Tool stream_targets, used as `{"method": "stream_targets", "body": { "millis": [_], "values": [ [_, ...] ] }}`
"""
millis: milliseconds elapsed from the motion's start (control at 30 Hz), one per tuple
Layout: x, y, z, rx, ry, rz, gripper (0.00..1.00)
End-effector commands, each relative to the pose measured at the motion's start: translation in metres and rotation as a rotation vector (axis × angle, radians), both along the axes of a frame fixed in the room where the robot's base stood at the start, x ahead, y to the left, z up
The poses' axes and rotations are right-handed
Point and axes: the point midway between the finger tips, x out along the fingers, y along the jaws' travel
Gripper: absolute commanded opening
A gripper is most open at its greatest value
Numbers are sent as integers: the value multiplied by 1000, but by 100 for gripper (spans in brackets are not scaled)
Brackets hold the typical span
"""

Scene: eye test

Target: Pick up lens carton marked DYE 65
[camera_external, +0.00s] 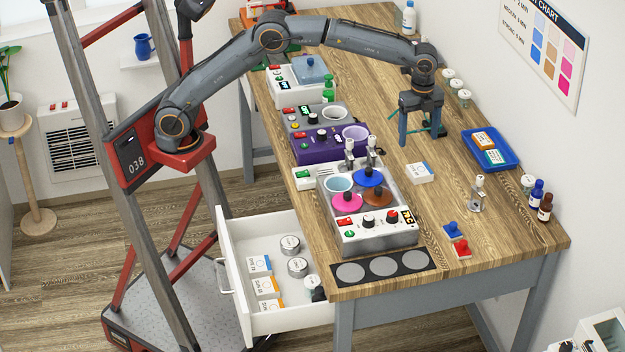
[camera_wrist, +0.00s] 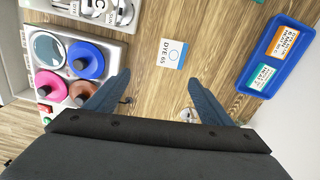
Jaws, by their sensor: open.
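The lens carton marked DYE 65 (camera_external: 420,173) is a small white box with a blue mark, lying flat on the wooden table. In the wrist view the carton (camera_wrist: 172,54) shows its DYE 65 print and a round ring on its top. My gripper (camera_external: 423,139) is open and empty above the table, just behind the carton in the outside view. In the wrist view my gripper's two blue fingers (camera_wrist: 158,78) are spread wide, with the carton beyond their tips and apart from them.
The dye bath unit (camera_external: 375,238) with coloured lids stands left of the carton. A blue tray (camera_external: 513,153) with orange and teal cartons lies right. A small metal stand (camera_external: 478,194) is nearby. The open drawer (camera_external: 277,222) holds several white cartons and tins. Bare wood surrounds the carton.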

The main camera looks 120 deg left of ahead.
Motion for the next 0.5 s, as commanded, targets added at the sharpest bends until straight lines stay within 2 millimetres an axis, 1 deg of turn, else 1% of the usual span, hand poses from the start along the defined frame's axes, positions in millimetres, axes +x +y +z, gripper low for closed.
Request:
{"method": "stream_targets", "body": {
  "millis": [33,100,267,300,500],
  "values": [
    [3,9,-4,0,0,-11,75],
    [6,18,-8,0,0,-26,75],
    [10,33,-16,-1,1,-53,75],
    [10,32,-27,-2,3,-54,75],
    [9,31,-61,-1,2,-52,75]
  ]
}}
